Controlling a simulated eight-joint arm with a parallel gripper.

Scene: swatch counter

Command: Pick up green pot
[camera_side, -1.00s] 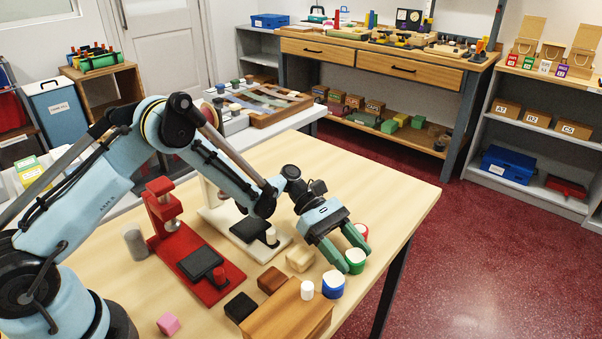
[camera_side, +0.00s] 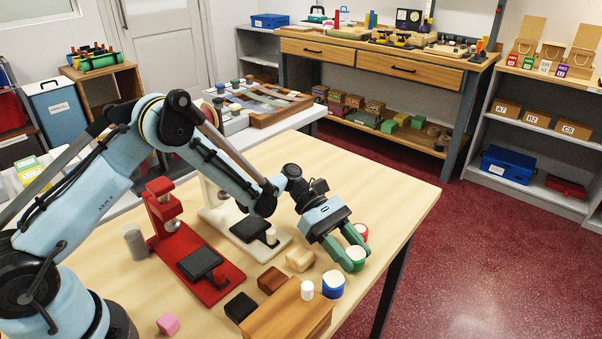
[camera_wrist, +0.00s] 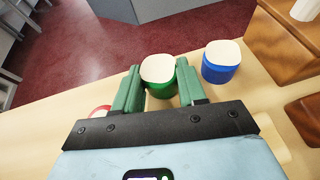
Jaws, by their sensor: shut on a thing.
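The green pot (camera_side: 356,262) has a cream top and stands near the table's right edge. It also shows in the wrist view (camera_wrist: 161,88), between the two green fingers. My gripper (camera_side: 346,258) is shut on the green pot, one finger on each side of it. In the wrist view my gripper (camera_wrist: 158,82) has its fingertips at the pot's sides. I cannot tell whether the pot is clear of the table.
A blue pot (camera_side: 333,285) stands close beside the green one. A red pot (camera_side: 361,232) is partly hidden behind my gripper. A wooden block (camera_side: 288,318) with a white peg (camera_side: 307,290) is in front. A red press (camera_side: 190,255) stands further left.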

